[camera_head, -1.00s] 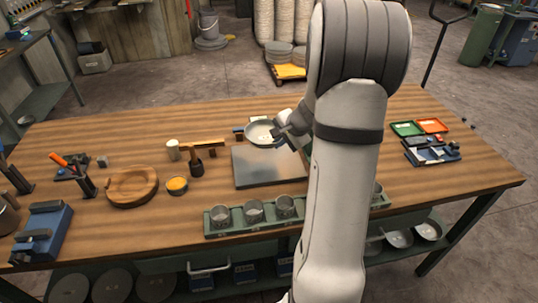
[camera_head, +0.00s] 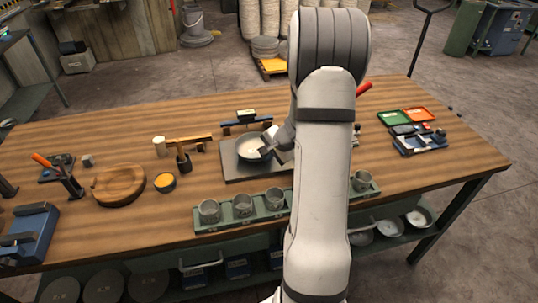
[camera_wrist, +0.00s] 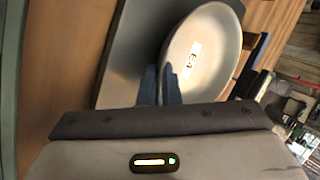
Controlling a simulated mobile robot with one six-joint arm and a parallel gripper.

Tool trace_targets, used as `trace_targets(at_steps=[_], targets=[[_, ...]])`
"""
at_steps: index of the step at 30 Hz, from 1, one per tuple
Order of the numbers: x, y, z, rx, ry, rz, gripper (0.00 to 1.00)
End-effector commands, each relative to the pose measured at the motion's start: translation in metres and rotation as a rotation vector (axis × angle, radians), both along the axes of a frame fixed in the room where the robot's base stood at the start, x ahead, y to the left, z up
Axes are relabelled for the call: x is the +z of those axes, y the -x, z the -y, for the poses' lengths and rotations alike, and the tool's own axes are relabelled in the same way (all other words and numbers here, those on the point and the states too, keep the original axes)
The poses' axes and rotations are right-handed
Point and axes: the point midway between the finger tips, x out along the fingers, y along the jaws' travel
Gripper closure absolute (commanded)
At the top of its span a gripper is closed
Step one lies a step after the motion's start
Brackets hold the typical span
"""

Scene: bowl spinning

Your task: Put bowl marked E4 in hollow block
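A pale bowl with a grey outside (camera_head: 249,148) is over the grey metal plate (camera_head: 237,175); I cannot tell whether it touches the plate. My gripper (camera_head: 268,152) is at its right rim. In the wrist view the two blue fingers (camera_wrist: 160,86) close around the rim of the bowl (camera_wrist: 205,75). A white label with a dark mark lies inside the bowl, tilted and too small to read surely. The round wooden block with a shallow hollow (camera_head: 122,198) sits empty at the left of the table.
A green rack (camera_head: 228,222) with several metal cups stands along the front edge. A small bowl of orange stuff (camera_head: 165,182) and a dark mallet (camera_head: 184,163) lie between the wooden block and plate. A dark stand (camera_head: 247,117) is behind the bowl.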

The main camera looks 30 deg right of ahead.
Motion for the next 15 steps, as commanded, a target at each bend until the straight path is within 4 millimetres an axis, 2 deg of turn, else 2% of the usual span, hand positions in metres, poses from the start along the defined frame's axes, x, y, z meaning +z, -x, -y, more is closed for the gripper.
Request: trace_targets(at_steps=[1, 9, 15], targets=[[-0.0012, 0.0, 0.0002, 0.0, 0.0, 0.0, 0.95], [-0.0004, 0.0001, 0.0005, -0.001, -0.001, 0.0, 0.74], [-0.0001, 0.0002, 0.0008, -0.001, 0.0, 0.0, 0.74]])
